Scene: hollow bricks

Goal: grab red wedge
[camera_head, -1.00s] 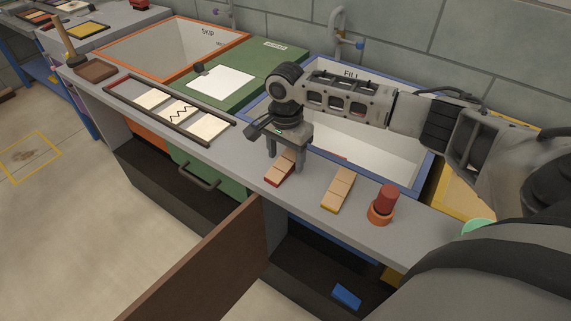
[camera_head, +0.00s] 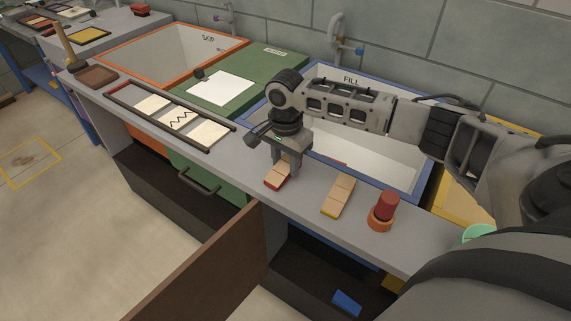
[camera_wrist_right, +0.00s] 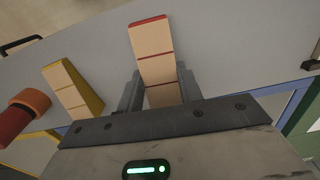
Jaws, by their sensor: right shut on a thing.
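The red wedge (camera_head: 277,178) is a pale wooden block with dark cross lines and a red end. It sits at the counter's front edge in the head view. My right gripper (camera_head: 283,169) reaches down over it from above and is shut on its rear part. In the right wrist view the wedge (camera_wrist_right: 152,42) stands between the two fingers (camera_wrist_right: 161,90), its red end pointing away from the gripper. Whether it touches the counter is hard to tell. My left gripper is not in view.
A yellow-edged wedge (camera_head: 339,194) lies to the right, then a red cylinder in an orange ring (camera_head: 382,210). The blue-rimmed FILL bin (camera_head: 400,166) is behind. A tray with cards (camera_head: 178,120) lies left. A brown open door (camera_head: 208,262) stands below the counter.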

